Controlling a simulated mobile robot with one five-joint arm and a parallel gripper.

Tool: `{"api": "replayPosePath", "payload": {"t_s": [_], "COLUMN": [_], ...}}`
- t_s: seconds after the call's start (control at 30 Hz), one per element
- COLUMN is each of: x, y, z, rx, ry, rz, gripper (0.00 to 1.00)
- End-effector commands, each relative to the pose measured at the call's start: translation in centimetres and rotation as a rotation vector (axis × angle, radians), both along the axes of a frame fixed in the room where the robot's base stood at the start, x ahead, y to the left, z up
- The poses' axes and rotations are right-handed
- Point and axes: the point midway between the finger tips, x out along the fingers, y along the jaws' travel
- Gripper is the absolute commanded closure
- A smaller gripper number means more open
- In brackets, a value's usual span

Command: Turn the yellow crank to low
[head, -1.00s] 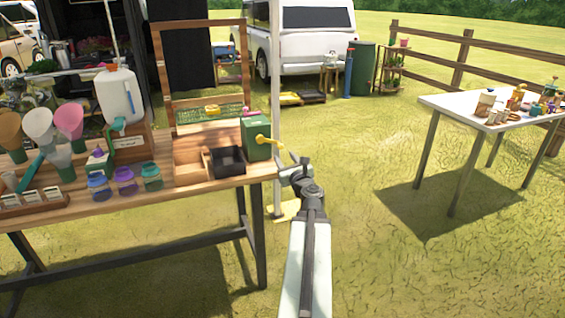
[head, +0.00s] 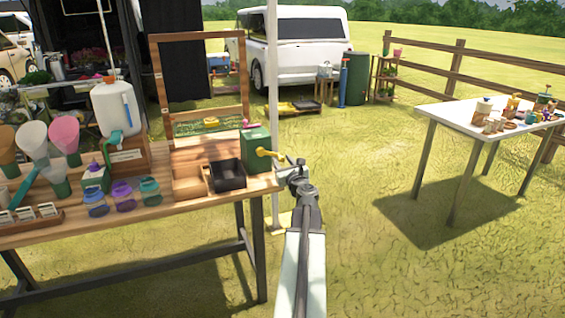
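The yellow crank (head: 268,153) sticks out to the right from the side of a green box (head: 255,146). The box stands at the right end of the wooden table. My gripper (head: 291,165) is at the end of my arm, just right of the crank and very close to its handle end. The fingers are small and dark here, and I cannot tell whether they touch the handle or are open or shut. No low mark is readable on the box.
A black tray (head: 229,176) sits left of the green box on the wooden table (head: 160,198). Jars, funnels and a white jug (head: 117,108) stand further left. A pale pole (head: 273,100) rises behind the crank. A white table (head: 468,113) stands right, with open grass between.

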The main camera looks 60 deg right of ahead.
Motion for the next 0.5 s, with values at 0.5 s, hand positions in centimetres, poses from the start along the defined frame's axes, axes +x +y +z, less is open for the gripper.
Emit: {"api": "replayPosePath", "payload": {"t_s": [0.5], "x": [-0.20], "y": [-0.14], "z": [-0.01], "rx": [0.000], "ry": [0.000], "rz": [-0.002], "gripper": [1.00]}}
